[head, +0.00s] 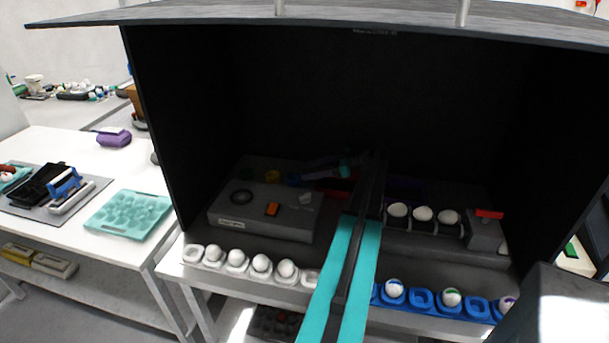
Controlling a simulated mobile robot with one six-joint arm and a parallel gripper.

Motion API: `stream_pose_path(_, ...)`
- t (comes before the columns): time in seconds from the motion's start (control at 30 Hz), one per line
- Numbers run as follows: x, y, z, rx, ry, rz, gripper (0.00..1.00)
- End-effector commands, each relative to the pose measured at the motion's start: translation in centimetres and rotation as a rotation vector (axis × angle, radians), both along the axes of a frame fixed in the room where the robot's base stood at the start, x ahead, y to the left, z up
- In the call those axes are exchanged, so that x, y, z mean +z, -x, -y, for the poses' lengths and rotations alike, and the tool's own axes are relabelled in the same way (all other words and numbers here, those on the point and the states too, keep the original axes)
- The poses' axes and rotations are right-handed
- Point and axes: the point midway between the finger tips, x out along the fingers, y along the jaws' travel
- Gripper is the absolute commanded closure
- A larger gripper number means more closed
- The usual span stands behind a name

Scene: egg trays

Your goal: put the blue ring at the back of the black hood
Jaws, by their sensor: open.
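The black hood (250,90) fills the middle of the head view, with its open front towards me. A small dark-blue shape (294,179), which looks like the blue ring, lies in shadow towards the back of the hood, behind the grey box. My arm reaches into the hood from the front. My gripper (318,168) is dim near the back, just right of the blue shape, and looks open and empty. It seems apart from the blue shape, but the shadow hides the exact gap.
Yellow (272,177) and green (245,174) shapes lie left of the blue one. A grey box with knobs (225,215) stands in front. White (307,277) and blue (421,299) egg trays line the front edge. A device with white balls (423,213) stands right.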

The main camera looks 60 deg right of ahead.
Motion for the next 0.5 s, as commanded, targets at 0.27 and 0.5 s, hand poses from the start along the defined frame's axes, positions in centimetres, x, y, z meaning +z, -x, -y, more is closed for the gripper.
stream_pose_path(0.27,1.4,3.8,1.3,-0.001,0.002,0.001,0.40)
stream_pose_path(0.5,2.2,5.3,1.7,-0.001,-0.001,0.000,0.40)
